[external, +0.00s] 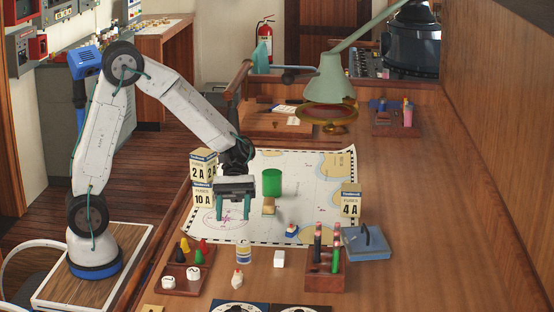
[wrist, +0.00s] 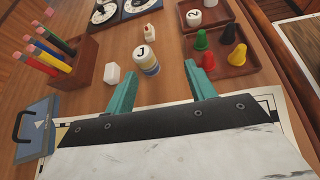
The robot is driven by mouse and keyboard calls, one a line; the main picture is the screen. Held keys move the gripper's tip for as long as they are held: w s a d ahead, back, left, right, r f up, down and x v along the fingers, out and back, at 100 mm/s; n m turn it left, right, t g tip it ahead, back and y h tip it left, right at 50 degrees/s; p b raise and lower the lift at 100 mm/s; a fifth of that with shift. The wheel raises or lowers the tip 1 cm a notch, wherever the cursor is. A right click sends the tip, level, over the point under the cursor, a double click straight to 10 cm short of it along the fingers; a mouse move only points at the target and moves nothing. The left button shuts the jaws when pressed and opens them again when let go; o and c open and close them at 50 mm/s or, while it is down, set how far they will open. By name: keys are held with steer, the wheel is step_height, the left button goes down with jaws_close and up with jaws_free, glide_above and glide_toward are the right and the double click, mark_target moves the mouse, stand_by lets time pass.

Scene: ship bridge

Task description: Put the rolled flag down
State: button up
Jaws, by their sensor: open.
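A small upright roll with a pale top marked J and blue and yellow bands (external: 243,252) looks like the rolled flag. It stands on the wooden desk just in front of the chart's near edge. It also shows in the wrist view (wrist: 147,62), ahead of and roughly between my fingertips, and nothing holds it. My gripper (external: 234,216) has its teal fingers apart and empty, above the near left part of the chart. In the wrist view my gripper (wrist: 160,70) points toward the roll, with a gap between them.
A white block (external: 279,258) and a small pale bottle (external: 237,279) stand near the roll. A pencil rack (external: 325,272) is to the right. Trays of coloured pawns (external: 183,281) are to the left. Fuse boxes (external: 203,181) and a green cylinder (external: 272,183) stand around the chart.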

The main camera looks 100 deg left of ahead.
steer(key=s+d+r+m+g+y, duration=0.1)
steer(key=s+d+r+m+y, duration=0.15)
steer(key=s+m, duration=0.35)
steer(key=s+d+r+m+g+y, duration=0.2)
steer(key=s+d+m+y, duration=0.15)
steer(key=s, duration=0.35)
steer(key=s+a+r+m+t+y, duration=0.1)
steer(key=s+a+m+t+y, duration=0.2)
steer(key=s+m+y, duration=0.3)
steer(key=shift+s+a+r+m+y, duration=0.4)
steer(key=shift+s+m, duration=0.75)
steer(key=shift+s, duration=1.45)
steer(key=shift+f, duration=0.1)
